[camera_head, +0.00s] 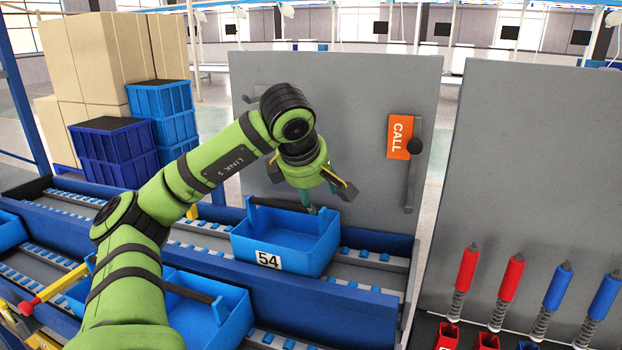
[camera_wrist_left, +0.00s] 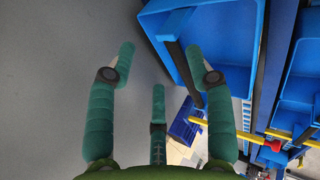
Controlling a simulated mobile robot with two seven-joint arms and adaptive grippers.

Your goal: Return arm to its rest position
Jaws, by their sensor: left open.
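My left arm (camera_head: 190,172) reaches in from the lower left, bent at its elbow, toward the grey panel. My left gripper (camera_head: 312,190) is over the back part of a blue bin (camera_head: 285,258) labelled 54. Its fingers are spread and hold nothing that I can see. In the left wrist view the teal fingers (camera_wrist_left: 160,65) stand apart with grey surface between them. The blue bin (camera_wrist_left: 226,45) and its dark handle bar lie beside the right finger there. I cannot tell whether a fingertip touches the bin. My right gripper is not in view.
The grey panel (camera_head: 345,110) behind the gripper carries an orange CALL sign (camera_head: 400,137). Roller rails (camera_head: 375,262) run under the bin. Another blue bin (camera_head: 210,310) is at lower left. Red and blue tools (camera_head: 510,280) hang at right. Crates (camera_head: 115,150) and boxes are stacked at back left.

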